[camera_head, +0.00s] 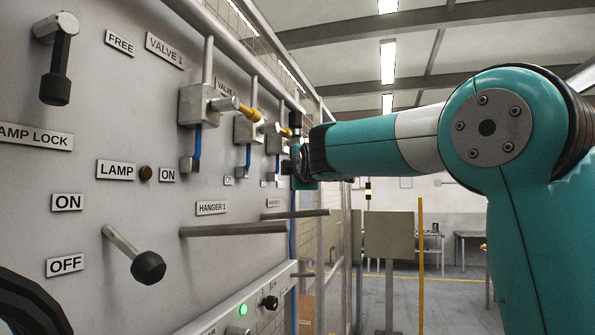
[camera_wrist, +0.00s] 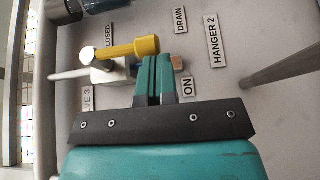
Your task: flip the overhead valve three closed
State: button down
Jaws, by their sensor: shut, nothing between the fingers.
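Valve three (camera_wrist: 108,68) is in the wrist view: a pale metal body on the panel with a yellow lever (camera_wrist: 135,48). The lever's grip reaches toward the right of that picture. A label ending in "VE 3" (camera_wrist: 87,100) and a "CLOSED" label (camera_wrist: 108,38) are beside it. My gripper (camera_wrist: 157,58) is shut and empty, with its teal fingertips close beside the yellow grip's end; I cannot tell whether they touch. In the head view, the third valve (camera_head: 275,144) is far along the panel, and my gripper there is mostly hidden by my wrist.
Two nearer valves (camera_head: 197,105) (camera_head: 246,128) have yellow levers sticking out. Hanger rods (camera_head: 232,230) project from the panel below; one rod (camera_wrist: 283,66) shows right in the wrist view. A dark knob lever (camera_head: 148,267) juts out nearby. Open floor (camera_head: 455,290) lies right of the panel.

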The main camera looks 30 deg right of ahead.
jog(key=shift+f, duration=0.15)
jog(key=shift+w+d+t+b, duration=0.2)
jog(key=shift+t+b, duration=0.1)
jog(key=shift+b, duration=0.45)
jog(key=shift+d+f+n+b, duration=0.1)
jog(key=shift+f+n+b, duration=0.05)
jog(key=shift+n+b, duration=0.2)
jog(key=w+d+r+n+t+b, duration=0.3)
jog(key=w+d+t+b, duration=0.2)
jog(key=d, duration=0.3)
jog(key=shift+w+r+b, duration=0.4)
jog(key=shift+w+b, duration=0.05)
jog(key=shift+w, duration=0.25)
jog(key=shift+n, duration=0.25)
dwell(0.8)
